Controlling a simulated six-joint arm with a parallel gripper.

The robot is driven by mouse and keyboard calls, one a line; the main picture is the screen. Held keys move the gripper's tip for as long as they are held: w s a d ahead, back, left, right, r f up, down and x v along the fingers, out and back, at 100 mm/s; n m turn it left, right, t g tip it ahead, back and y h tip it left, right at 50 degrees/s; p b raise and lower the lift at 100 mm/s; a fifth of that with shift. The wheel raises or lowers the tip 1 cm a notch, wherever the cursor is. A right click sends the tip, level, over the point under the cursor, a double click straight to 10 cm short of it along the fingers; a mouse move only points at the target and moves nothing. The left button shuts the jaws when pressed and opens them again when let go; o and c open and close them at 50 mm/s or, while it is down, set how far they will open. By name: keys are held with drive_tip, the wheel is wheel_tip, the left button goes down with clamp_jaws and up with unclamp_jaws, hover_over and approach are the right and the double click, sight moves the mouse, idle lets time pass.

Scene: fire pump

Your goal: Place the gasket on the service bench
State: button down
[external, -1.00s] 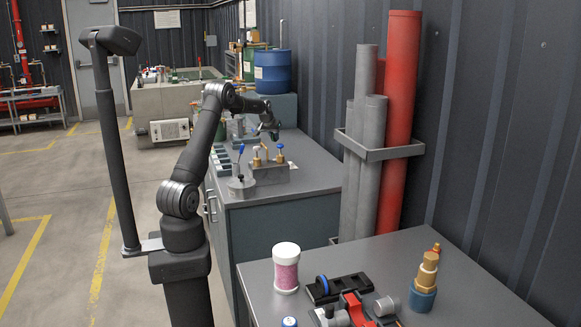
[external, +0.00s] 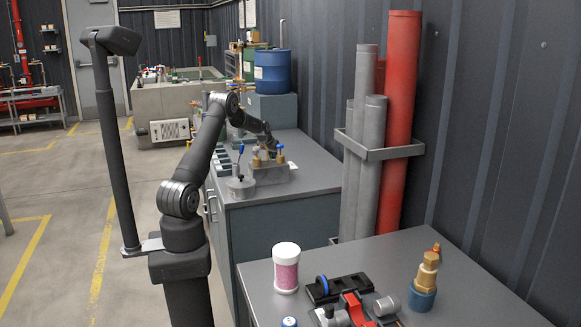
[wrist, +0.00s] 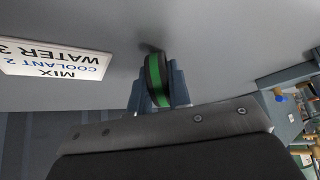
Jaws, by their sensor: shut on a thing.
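In the wrist view a black ring-shaped part with a green band, which I take as the gasket (wrist: 158,80), stands on edge between my two grey-blue fingertips. My gripper (wrist: 158,88) is shut on it. A small dark shadow lies on the grey surface just beyond its rim; I cannot tell whether it touches. In the external view my gripper (external: 271,152) is low over the grey-topped bench (external: 312,181), by the metal block (external: 268,172) with brass and blue fittings. The gasket cannot be made out there.
A white card (wrist: 55,60) reading MIX COOLANT 2 WATER 3 lies left of the gasket in the wrist view. A blue drum (external: 272,72) stands beyond. The bench's right front is clear.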

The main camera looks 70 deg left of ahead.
drive_tip(key=shift+f, duration=0.1)
drive_tip(key=c, duration=1.3)
unclamp_jaws()
drive_tip(key=shift+c, duration=0.2)
drive_tip(key=v, duration=1)
drive_tip(key=shift+r, duration=0.3)
drive_tip(key=shift+o, duration=0.5)
drive_tip(key=shift+v, duration=0.8)
